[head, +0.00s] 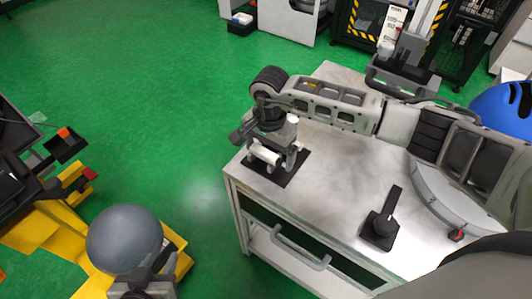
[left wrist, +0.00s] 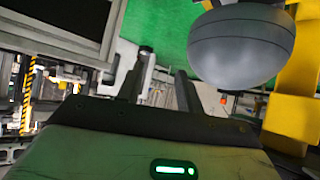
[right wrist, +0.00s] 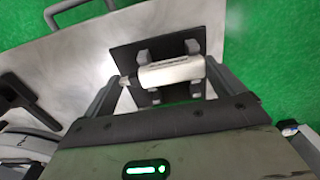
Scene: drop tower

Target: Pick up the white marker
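The white marker (right wrist: 172,71) lies across grey brackets on a black plate (right wrist: 205,38), on the grey-topped cabinet. It also shows in the head view (head: 263,154), partly covered by my right gripper. My right gripper (right wrist: 165,70) is open over it, one finger near each end of the marker; I cannot tell whether they touch it. My left gripper (left wrist: 163,62) is open and empty, away from the cabinet. Only part of it shows at the bottom of the head view.
A black stand with an upright lever (head: 381,228) is on the cabinet top (head: 335,190). A blue dome (head: 505,108) stands at the right. A grey sphere (head: 124,238) sits by yellow equipment at the left. Green floor lies between.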

